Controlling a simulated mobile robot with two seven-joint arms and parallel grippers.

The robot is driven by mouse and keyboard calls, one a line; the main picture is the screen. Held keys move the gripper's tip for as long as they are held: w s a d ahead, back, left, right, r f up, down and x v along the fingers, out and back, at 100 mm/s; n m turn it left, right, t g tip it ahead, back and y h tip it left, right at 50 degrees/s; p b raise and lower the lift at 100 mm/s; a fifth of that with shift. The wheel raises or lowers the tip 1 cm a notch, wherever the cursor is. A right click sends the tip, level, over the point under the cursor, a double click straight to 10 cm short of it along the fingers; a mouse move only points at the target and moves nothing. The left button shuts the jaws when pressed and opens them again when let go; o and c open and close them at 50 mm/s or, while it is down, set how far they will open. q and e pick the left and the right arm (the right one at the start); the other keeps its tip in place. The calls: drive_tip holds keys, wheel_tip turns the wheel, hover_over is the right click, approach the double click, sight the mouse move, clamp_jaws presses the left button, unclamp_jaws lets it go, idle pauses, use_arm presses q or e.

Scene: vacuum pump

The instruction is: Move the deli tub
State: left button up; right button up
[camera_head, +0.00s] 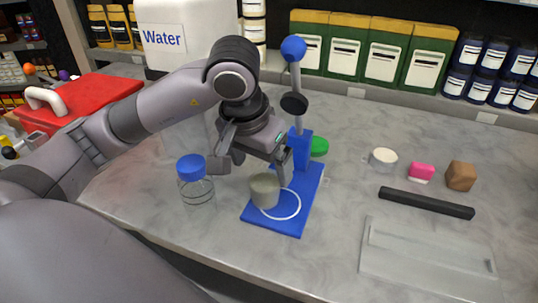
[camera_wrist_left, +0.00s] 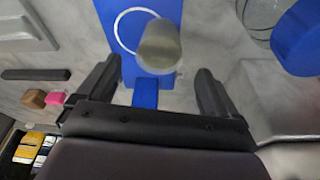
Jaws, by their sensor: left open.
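A squat, grey-olive cylindrical tub (camera_head: 264,190), which I take for the deli tub, stands on the blue base of a stand (camera_head: 288,223), over part of its white ring. In the left wrist view the tub (camera_wrist_left: 160,46) shows ahead of the fingertips, roughly in line with the gap between them. My left gripper (camera_head: 252,165) is open and close above the tub, with one finger to its left and the other by its right side. In the left wrist view the gripper (camera_wrist_left: 158,72) has nothing between its fingers. I cannot tell whether a finger touches the tub. My right gripper is not in view.
A clear jar with a blue lid (camera_head: 192,168) stands left of the base. The stand's blue-knobbed lever (camera_head: 293,50) rises behind the gripper. A black bar (camera_head: 426,203), a clear tray (camera_head: 430,255), a pink block (camera_head: 421,172) and a brown block (camera_head: 461,176) lie to the right.

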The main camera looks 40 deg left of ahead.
sight(266, 179)
use_arm(q)
drive_tip(key=shift+s, duration=0.1)
drive_tip(key=shift+f, duration=0.1)
drive_tip(key=shift+f, duration=0.25)
drive_tip(key=x, duration=0.6)
drive_tip(key=shift+f, duration=0.2)
drive_tip(key=shift+d, duration=0.1)
drive_tip(key=c, duration=1.2)
drive_tip(key=shift+d, duration=0.1)
